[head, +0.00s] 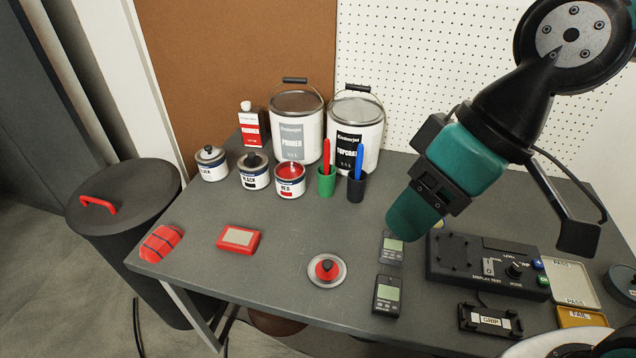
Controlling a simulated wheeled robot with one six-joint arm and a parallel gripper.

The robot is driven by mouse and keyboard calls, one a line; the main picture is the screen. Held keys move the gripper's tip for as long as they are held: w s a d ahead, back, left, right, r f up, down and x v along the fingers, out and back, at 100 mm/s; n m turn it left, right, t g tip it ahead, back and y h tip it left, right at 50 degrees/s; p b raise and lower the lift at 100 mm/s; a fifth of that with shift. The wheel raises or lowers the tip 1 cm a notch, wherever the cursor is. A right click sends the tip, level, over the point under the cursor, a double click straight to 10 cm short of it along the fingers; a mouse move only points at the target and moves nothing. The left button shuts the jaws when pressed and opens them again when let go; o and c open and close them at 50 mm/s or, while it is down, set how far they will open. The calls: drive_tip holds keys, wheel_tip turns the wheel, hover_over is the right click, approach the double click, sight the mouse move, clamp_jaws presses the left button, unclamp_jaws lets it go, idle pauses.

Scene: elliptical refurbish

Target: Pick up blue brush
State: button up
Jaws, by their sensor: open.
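The blue brush (359,161) stands upright in a small dark cup (357,188) near the back of the grey table. Its blue handle sticks up above the rim, and its lower end is hidden in the cup. My gripper (502,187) is in the air above the right part of the table, to the right of the brush and apart from it. Its black parts stand wide apart around the teal body, and I see nothing held.
A red brush (326,156) in a green cup (326,182) stands close on the left. A topcoat can (358,118) and a primer can (295,128) are behind. Small paint tins stand left. Black meters (388,296) and a control box (480,262) lie right.

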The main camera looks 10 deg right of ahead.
drive_tip(key=w+a+f+n+t+y+b, duration=0.1)
drive_tip(key=w+a+f+t+y+b, duration=0.25)
drive_tip(key=w, duration=0.55)
drive_tip(key=m+t+h+b, duration=0.1)
drive_tip(key=m+t+b, duration=0.3)
drive_tip(key=t+b, duration=0.7)
hover_over(362, 160)
drive_tip(key=a+f+p+v, duration=0.1)
drive_tip(key=v, duration=0.4)
wheel_tip(362, 160, down, 12)
drive_tip(key=t, duration=0.1)
drive_tip(key=shift+t+h, duration=0.25)
drive_tip(key=shift+t, duration=0.1)
drive_tip(key=f, duration=0.2)
drive_tip(key=f+b, duration=0.1)
drive_tip(key=f, duration=0.4)
drive_tip(key=shift+w+d, duration=0.25)
drive_tip(key=shift+w+a+r+p, duration=0.1)
drive_tip(key=shift+w+a+p, duration=0.1)
drive_tip(key=shift+w+p, duration=0.45)
drive_tip(key=shift+w+a+f+p, duration=0.15)
drive_tip(key=shift+f+p, duration=0.1)
drive_tip(key=shift+p, duration=0.4)
